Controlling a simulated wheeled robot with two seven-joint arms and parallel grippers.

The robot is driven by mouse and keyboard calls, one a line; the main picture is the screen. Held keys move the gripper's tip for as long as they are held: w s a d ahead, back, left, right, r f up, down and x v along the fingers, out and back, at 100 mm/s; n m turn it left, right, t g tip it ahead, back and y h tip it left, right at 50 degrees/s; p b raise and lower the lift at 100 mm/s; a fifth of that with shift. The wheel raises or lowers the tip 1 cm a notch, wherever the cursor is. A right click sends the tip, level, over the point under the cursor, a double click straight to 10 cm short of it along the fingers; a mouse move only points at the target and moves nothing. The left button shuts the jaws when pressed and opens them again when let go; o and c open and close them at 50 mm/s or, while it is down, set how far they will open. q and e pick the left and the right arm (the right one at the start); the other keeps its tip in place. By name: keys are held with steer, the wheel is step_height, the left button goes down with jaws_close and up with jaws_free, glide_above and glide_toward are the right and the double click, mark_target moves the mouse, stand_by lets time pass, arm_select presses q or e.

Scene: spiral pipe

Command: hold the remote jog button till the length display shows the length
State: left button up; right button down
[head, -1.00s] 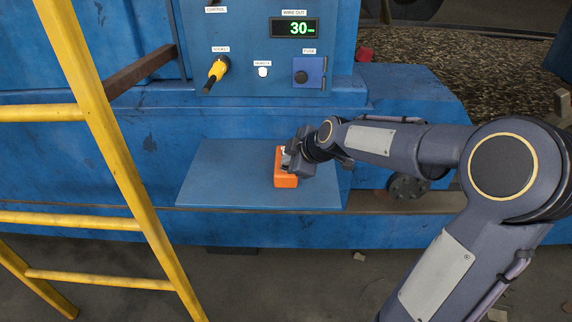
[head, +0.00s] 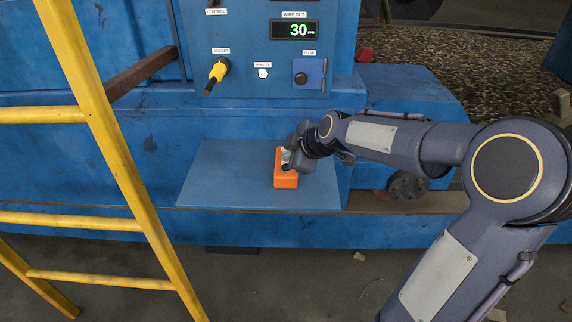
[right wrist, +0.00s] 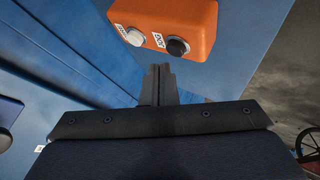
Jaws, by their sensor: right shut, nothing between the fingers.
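The orange remote (head: 286,180) rests on the blue shelf below the panel. In the right wrist view the remote (right wrist: 190,18) has a white button (right wrist: 135,37) and a black button (right wrist: 178,46). In the wrist view a gap shows between the tips and both buttons. The length display (head: 295,30), labelled WIRE OUT, reads 30 in green. My left gripper is not in view.
The blue panel carries a yellow plug (head: 216,73), a small white button (head: 263,73) and a fuse switch (head: 308,73). A yellow ladder (head: 110,150) stands at the left. The shelf (head: 225,180) is bare left of the remote.

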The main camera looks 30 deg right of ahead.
steer(key=shift+r, duration=0.1)
step_height(320, 180, up, 5)
steer(key=p, duration=0.3)
stand_by(0.4)
stand_by(2.6)
steer(key=s+a+f+m+g, duration=0.1)
steer(key=s+a+m, duration=0.3)
steer(key=s, duration=0.5)
steer(key=s+a+f+m+g+y, duration=0.1)
steer(key=s+a+m, duration=0.3)
steer(key=s, duration=0.5)
steer(key=s+a+f+m+g+y, duration=0.1)
steer(key=s+a+f+m, duration=0.2)
steer(key=s, duration=0.6)
steer(key=shift+s+a+f+m, duration=0.2)
steer(key=shift+s+a+m, duration=0.25)
steer(key=shift+m, duration=0.35)
